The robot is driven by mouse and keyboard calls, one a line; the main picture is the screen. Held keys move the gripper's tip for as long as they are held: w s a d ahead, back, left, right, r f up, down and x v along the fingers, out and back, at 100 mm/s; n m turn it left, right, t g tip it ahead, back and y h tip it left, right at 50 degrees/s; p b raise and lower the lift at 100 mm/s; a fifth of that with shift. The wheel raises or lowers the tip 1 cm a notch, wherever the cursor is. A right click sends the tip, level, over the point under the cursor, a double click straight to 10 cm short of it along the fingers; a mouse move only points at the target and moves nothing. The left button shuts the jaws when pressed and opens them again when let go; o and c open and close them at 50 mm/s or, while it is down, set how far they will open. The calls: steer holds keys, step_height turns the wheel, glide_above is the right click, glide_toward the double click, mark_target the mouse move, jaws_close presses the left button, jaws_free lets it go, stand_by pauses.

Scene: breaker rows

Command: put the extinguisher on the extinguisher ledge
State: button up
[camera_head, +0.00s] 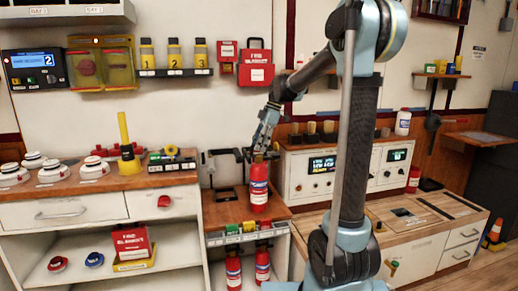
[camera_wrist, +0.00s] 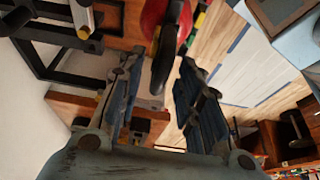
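A red extinguisher (camera_head: 259,190) with a pale label is upright at the lower wooden ledge (camera_head: 222,214) between the left counter and the control cabinet. Its base looks to be on the wood, but contact is hard to tell. My gripper (camera_head: 262,150) is right above it, at its top. In the wrist view, my gripper (camera_wrist: 162,75) has its two fingers apart. The extinguisher's dark top part (camera_wrist: 164,62) shows between them with a gap on each side, and its red body (camera_wrist: 160,14) is beyond. No readable sign shows which surface is named the extinguisher ledge.
More red extinguishers (camera_head: 233,272) stand below the ledge. A black frame (camera_head: 221,158) rises behind it. The control cabinet (camera_head: 300,178) stands close on the right. A small wall shelf (camera_head: 478,138) is at far right.

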steer(key=v, duration=1.1)
steer(key=s+d+f+m+t+h, duration=0.1)
steer(key=s+d+f+m, duration=0.4)
steer(key=s, duration=0.4)
steer(key=s+d+f+m+t+h, duration=0.1)
steer(key=s+d+f+m, duration=0.4)
steer(key=s, duration=0.4)
steer(key=s+d+f+m+h, duration=0.1)
steer(key=s+d+f+m, duration=0.2)
steer(key=s+f+m, duration=0.2)
steer(key=s+d+f+m+t+h, duration=0.1)
steer(key=s+d+f+m, duration=0.3)
steer(key=s+f, duration=0.6)
step_height(320, 180, down, 3)
steer(key=shift+f+m, duration=0.2)
steer(key=shift+m, duration=0.8)
steer(key=shift+s+d, duration=0.1)
